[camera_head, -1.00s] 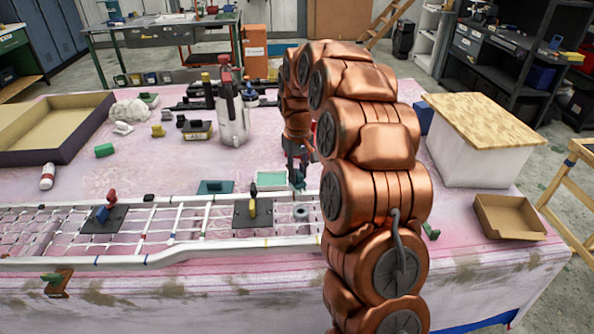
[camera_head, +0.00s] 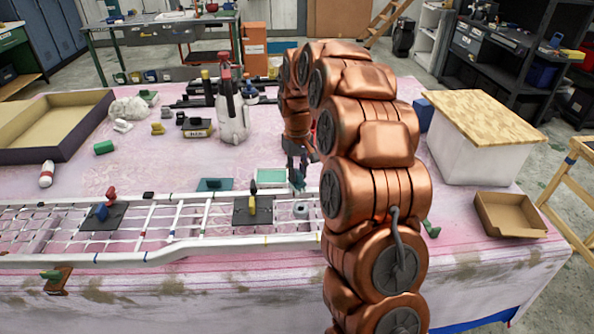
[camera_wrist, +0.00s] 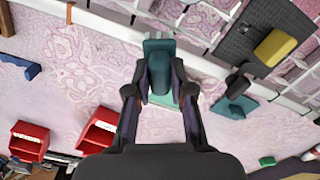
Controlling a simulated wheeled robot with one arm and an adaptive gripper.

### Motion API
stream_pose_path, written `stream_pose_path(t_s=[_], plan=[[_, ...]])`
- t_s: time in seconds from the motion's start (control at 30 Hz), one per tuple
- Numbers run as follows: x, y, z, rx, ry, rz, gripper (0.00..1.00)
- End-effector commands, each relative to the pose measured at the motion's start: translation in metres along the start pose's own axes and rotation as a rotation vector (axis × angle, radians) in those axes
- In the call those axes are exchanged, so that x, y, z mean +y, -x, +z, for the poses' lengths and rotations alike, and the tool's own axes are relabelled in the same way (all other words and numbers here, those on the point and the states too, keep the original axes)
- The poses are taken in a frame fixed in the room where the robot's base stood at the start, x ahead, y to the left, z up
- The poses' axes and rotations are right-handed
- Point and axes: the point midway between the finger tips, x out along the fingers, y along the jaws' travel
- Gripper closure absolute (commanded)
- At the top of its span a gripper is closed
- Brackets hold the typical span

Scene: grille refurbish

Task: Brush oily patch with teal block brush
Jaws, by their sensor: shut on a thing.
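My gripper (camera_head: 298,172) is shut on the teal block brush (camera_wrist: 159,62) and holds it by its raised middle, between both fingers. In the head view the brush (camera_head: 297,180) is small and partly hidden, just behind the grille's far rail and beside a pale green tray (camera_head: 271,178). The white grille (camera_head: 180,213) lies along the near side of the table. A small grey piece (camera_head: 301,209) sits at its right part, in front of the brush. I cannot pick out the oily patch for certain.
Dark plates carry a yellow-handled piece (camera_head: 253,204) and a red and blue piece (camera_head: 103,212) on the grille. A flat teal piece (camera_head: 215,185) lies behind it. A spray bottle (camera_head: 232,115) stands farther back. A cardboard tray (camera_head: 510,216) is at right.

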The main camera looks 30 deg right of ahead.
Motion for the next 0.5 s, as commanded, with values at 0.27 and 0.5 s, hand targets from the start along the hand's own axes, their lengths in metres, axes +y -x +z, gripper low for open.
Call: stream_pose_path(t_s=[0.27,0.5], plan=[[0.0001,-0.0049,0.0000,0.000,0.000,0.000,1.00],[0.0001,-0.0087,0.0001,0.000,0.000,0.000,1.00]])
